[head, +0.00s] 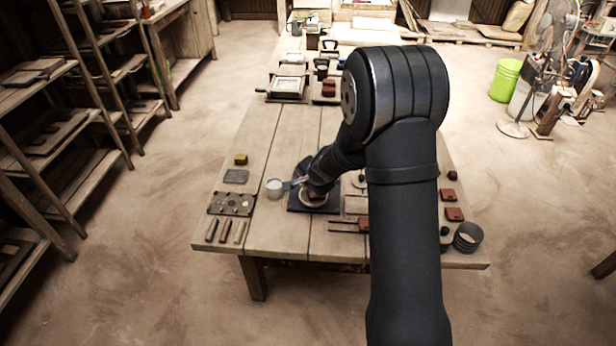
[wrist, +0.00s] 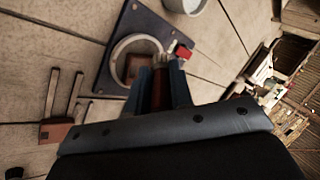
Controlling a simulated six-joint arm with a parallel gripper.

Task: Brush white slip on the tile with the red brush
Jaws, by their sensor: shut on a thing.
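My gripper (wrist: 160,84) is shut on a dark red brush (wrist: 159,98) in the wrist view. The brush's pale tip (wrist: 160,62) points away from me, toward a dark blue plate (wrist: 117,77). A pale ring (wrist: 119,52) lies on the plate with a reddish-brown tile (wrist: 134,68) showing inside it. The brush tip appears at the ring's right edge; whether it touches is unclear. In the head view my gripper (head: 303,186) is low over the plate (head: 296,206), and my arm hides part of it. A white pot (head: 274,188), its contents unclear, stands left of the plate.
A small red piece (wrist: 184,52) sits by the plate's edge. A pronged reddish block (wrist: 56,130) lies beside the plate. Several small blocks, a dark holed tray (head: 231,203) and a dark round container (head: 467,237) stand on the wooden table (head: 275,240).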

